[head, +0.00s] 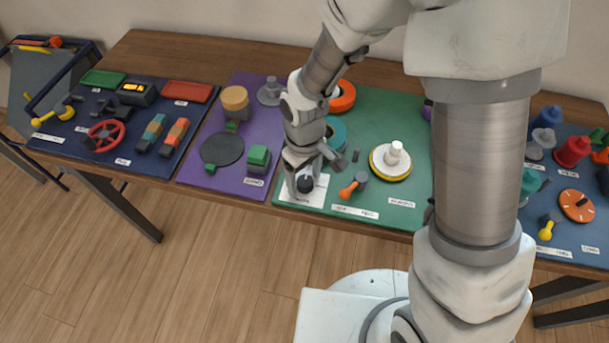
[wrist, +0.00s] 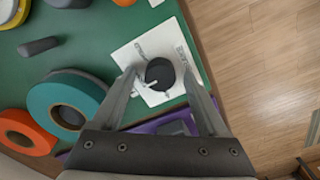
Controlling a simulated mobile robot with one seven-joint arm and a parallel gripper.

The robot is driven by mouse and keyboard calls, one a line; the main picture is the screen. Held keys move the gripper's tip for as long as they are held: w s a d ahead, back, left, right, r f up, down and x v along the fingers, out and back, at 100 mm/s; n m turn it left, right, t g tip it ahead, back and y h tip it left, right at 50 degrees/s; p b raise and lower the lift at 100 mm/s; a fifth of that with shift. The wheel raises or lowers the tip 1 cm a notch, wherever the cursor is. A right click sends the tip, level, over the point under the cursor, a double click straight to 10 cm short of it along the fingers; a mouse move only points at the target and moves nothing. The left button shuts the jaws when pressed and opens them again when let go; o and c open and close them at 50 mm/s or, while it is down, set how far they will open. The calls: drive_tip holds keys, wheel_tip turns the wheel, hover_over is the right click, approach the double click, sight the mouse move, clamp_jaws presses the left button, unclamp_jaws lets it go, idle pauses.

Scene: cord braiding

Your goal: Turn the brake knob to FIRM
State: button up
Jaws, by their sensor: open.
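The brake knob (head: 305,184) is a small dark round knob on a white labelled plate (head: 314,197) at the front left corner of the green mat. In the wrist view the knob (wrist: 160,73) has a white pointer, which points towards the left and slightly down in that picture. The print on the plate (wrist: 183,95) is too small to read. My gripper (wrist: 168,82) is open, with one finger on each side of the knob. I cannot tell whether either finger touches it. In the head view my gripper (head: 302,172) is above the knob and partly hides it.
An orange-handled lever (head: 352,186) stands just right of the plate. A teal ring (wrist: 45,100) and an orange ring (wrist: 24,133) lie on the green mat. A yellow-rimmed disc with a white knob (head: 391,160) is further right. The table's front edge is close to the plate.

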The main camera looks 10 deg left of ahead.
sight(305, 180)
drive_tip(key=shift+r, duration=0.1)
wheel_tip(305, 180, up, 17)
drive_tip(key=p, duration=0.3)
drive_tip(key=shift+r, duration=0.15)
idle(0.3)
drive_tip(key=s+d+r+m+t, duration=0.2)
drive_tip(key=s+d+r+m, duration=0.2)
drive_tip(key=d+r, duration=0.3)
drive_tip(key=s+d+r+m+t+p, duration=0.1)
drive_tip(key=s+d+r+m+t, duration=0.2)
drive_tip(key=d, duration=1)
wheel_tip(305, 180, up, 4)
drive_tip(key=s+m, duration=0.1)
drive_tip(key=m, duration=0.2)
drive_tip(key=shift+s+d+r+t+p, duration=0.15)
drive_tip(key=shift+t+p, duration=0.15)
